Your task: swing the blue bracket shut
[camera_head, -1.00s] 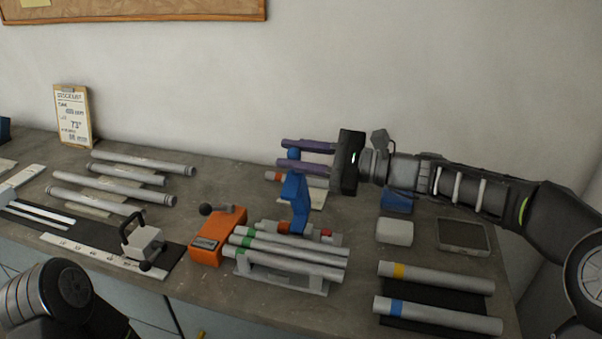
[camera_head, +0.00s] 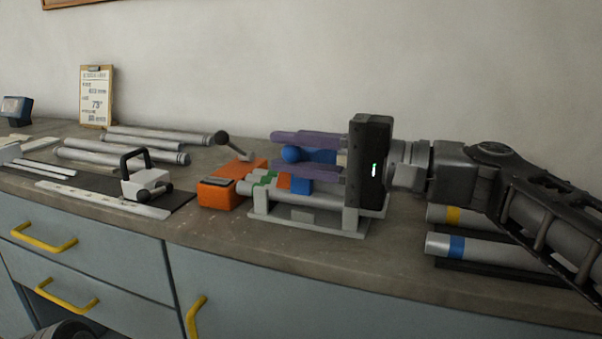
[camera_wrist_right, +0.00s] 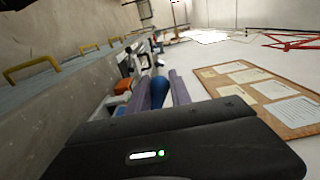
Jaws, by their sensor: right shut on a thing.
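The blue bracket (camera_head: 301,186) is on the grey jig (camera_head: 262,224), with its lower part down by the tubes. Its blue ball end (camera_head: 291,154) lies between the purple fingers of my right gripper (camera_head: 279,152). My right gripper is shut on the bracket, above the jig. In the right wrist view, blue (camera_wrist_right: 159,90) shows between the two purple fingers. The gripper body and fingers hide part of the bracket and jig, so I cannot tell whether the bracket is fully shut. My left gripper is out of view.
An orange block (camera_head: 216,194) with a black-knobbed lever (camera_head: 222,138) stands left of the jig. A white clamp with a black handle (camera_head: 146,183) is further left. Yellow-banded (camera_head: 453,214) and blue-banded (camera_head: 457,246) tubes lie at right. Several grey tubes lie at the back left.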

